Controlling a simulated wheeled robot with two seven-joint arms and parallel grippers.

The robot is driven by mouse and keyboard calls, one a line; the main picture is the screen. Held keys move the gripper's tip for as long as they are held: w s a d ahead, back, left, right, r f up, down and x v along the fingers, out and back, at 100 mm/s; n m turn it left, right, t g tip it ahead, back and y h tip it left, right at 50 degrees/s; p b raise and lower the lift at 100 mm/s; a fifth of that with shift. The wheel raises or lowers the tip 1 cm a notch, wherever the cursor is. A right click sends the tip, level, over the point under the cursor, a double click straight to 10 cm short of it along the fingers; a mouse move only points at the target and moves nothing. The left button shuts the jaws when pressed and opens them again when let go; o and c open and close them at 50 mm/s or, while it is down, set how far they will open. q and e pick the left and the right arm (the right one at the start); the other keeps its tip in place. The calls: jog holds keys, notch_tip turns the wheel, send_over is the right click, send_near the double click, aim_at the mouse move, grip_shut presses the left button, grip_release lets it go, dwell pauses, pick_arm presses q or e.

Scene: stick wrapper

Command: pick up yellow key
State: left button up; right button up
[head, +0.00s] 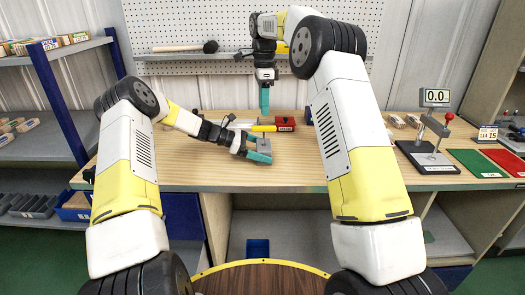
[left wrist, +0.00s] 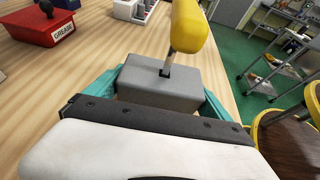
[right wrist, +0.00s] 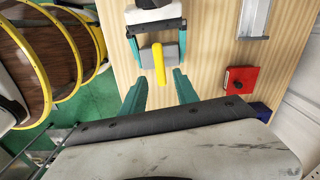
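The yellow key (head: 264,128) has a thin metal shaft that goes into the top of a grey block (left wrist: 160,83). Its yellow handle (left wrist: 188,28) stands up above the block in the left wrist view. My left gripper (head: 259,152) is shut on the grey block, with a teal finger at each side. My right gripper (head: 264,98) points down above the table, open and empty. In the right wrist view the yellow key (right wrist: 160,63) lies ahead of my right gripper (right wrist: 158,82), between the lines of its fingers and apart from them.
A red grease box (head: 285,124) stands just right of the key; it also shows in the right wrist view (right wrist: 241,80). The table's front middle is clear.

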aim_at(264, 127)
pick_arm(q)
jog(key=c, duration=1.1)
jog(key=shift+o, duration=0.2)
pick_arm(e)
jog(key=o, duration=0.8)
jog(key=shift+n, duration=0.4)
jog(key=o, duration=0.3)
jog(key=shift+s+d+r+n+t, duration=0.1)
jog(key=shift+r+n+t, duration=0.15)
jog(key=shift+n, duration=0.25)
jog(key=o, duration=0.3)
jog(key=shift+s+r+n+t, duration=0.15)
jog(key=shift+s+n+t, duration=0.1)
jog(key=shift+n, duration=0.85)
jog(key=s+r+n+t, duration=0.1)
jog(key=s+n+t, duration=0.25)
jog(key=n, duration=0.95)
jog(key=x, duration=0.5)
jog(key=shift+s+f, duration=0.15)
jog(key=shift+f, duration=0.2)
jog(key=shift+w+x, duration=0.2)
jog(key=shift+x, duration=2.75)
